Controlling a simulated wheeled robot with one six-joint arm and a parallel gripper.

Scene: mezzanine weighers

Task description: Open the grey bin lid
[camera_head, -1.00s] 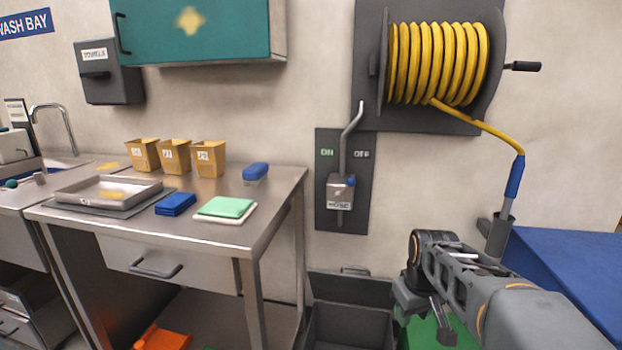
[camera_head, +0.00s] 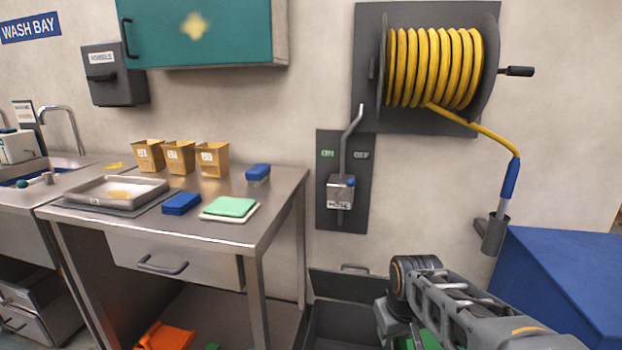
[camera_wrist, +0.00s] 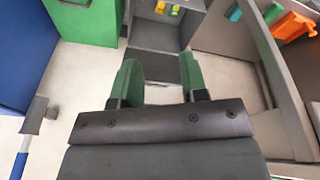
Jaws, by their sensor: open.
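The grey bin (camera_head: 347,333) stands on the floor beside the steel table. Its dark grey lid (camera_head: 350,287) is raised and stands up at the back, near the wall, with a small handle (camera_head: 355,267) at its top edge. The bin's open inside shows below the lid. My gripper (camera_wrist: 158,66) is open and empty, with its green-padded fingers apart. In the wrist view the lid (camera_wrist: 155,67) lies beyond the fingertips, and yellow and green items (camera_wrist: 167,9) show in the bin. My arm hides the bin's right side in the head view.
A green bin (camera_wrist: 90,20) stands beside the grey one, and a blue box (camera_head: 570,275) is farther right. The steel table (camera_head: 270,205) is to the left. A hose reel (camera_head: 437,65) and a valve lever (camera_head: 342,165) are on the wall above.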

